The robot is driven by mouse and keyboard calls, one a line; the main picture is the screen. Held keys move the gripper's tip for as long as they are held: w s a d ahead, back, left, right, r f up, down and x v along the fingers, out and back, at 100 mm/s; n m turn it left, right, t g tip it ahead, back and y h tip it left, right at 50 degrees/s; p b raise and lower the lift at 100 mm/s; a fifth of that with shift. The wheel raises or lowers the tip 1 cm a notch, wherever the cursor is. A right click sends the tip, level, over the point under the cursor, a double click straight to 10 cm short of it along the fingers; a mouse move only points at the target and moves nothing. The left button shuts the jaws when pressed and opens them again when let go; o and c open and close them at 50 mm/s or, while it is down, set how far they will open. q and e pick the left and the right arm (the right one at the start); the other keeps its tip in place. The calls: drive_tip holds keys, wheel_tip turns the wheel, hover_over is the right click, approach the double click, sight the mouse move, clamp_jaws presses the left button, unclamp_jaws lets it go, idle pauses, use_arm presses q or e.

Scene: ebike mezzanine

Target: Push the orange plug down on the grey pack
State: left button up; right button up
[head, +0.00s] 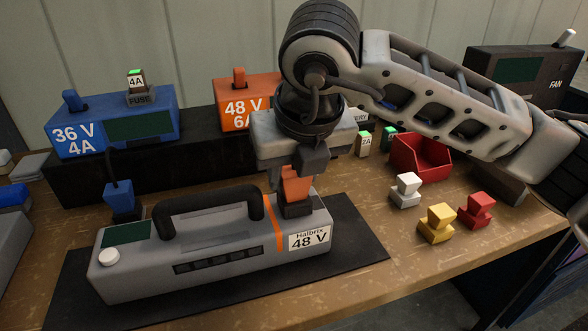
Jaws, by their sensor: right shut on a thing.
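The grey pack (205,280), labelled Halbrix 48 V, lies on a black mat on the bench. It has a black handle, a dark green screen and an orange stripe. The orange plug (296,188) is upright at the right end of the pack's top, over a dark socket (296,209). My right gripper (298,172) comes down from above and is shut on the orange plug. The fingers partly hide the plug's top. I cannot tell how deep the plug sits in the socket. My left gripper is not in view.
A blue 36 V 4A charger (112,128) and an orange 48 V charger (232,98) stand on a black shelf behind. A blue plug (120,196) stands behind the pack's left end. White (405,190), yellow (437,222) and red (477,210) pieces and a red bin (422,158) lie right.

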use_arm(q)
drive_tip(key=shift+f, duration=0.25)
use_arm(e)
drive_tip(key=o, duration=1.1)
drive_tip(key=shift+f, duration=0.1)
